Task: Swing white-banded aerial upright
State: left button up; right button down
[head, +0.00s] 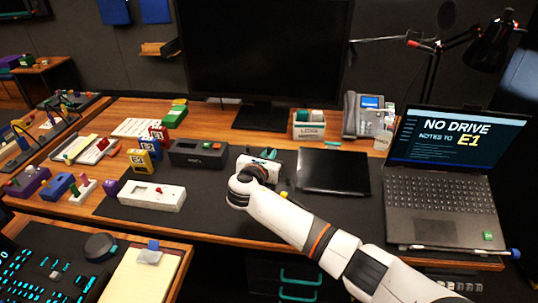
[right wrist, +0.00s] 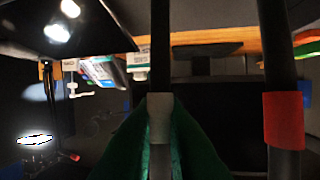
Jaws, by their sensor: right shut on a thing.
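My right gripper (head: 254,174) is over the middle of the dark desk mat, in front of a white panel (head: 258,163) that it partly hides. In the right wrist view, a dark aerial with a pale white-grey band (right wrist: 160,108) runs down the picture. Green wedge shapes (right wrist: 135,150) lie on both sides of it, and my right gripper is shut on this aerial. A second dark aerial with a red band (right wrist: 284,122) stands to its right, apart from it. The aerials' hinges are not clear in either view. My left gripper is not in view.
A black tablet (head: 333,172) and a laptop (head: 440,190) lie to the right. A monitor (head: 265,50) stands behind. Bare mat (head: 215,215) shows in front.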

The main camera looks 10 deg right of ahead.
jog(key=c, duration=1.5)
grip_release()
jog(key=shift+s, duration=0.1)
jog(key=v, duration=1.2)
